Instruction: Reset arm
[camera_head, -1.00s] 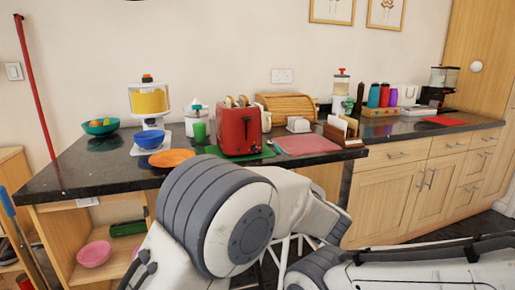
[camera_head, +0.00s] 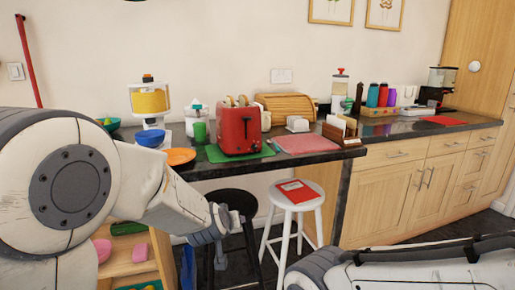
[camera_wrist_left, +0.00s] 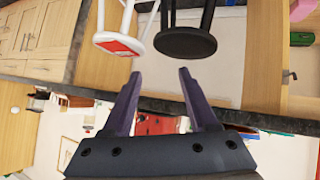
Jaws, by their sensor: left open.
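My left arm comes in from the left of the head view, its large round joint in front of the shelf end of the counter. Its wrist end reaches to the front of a black stool; the fingers cannot be made out there. In the left wrist view my left gripper (camera_wrist_left: 160,74) is open, its two dark fingers apart with nothing between them. Part of my right arm crosses the lower right of the head view; its gripper is out of view.
The dark counter (camera_head: 345,153) holds a red toaster (camera_head: 239,130), an orange plate (camera_head: 180,156) and a blue bowl (camera_head: 150,138). Below its front edge stand a black stool (camera_head: 233,197) and a white stool (camera_head: 300,205) with a red book (camera_head: 297,190) on it.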

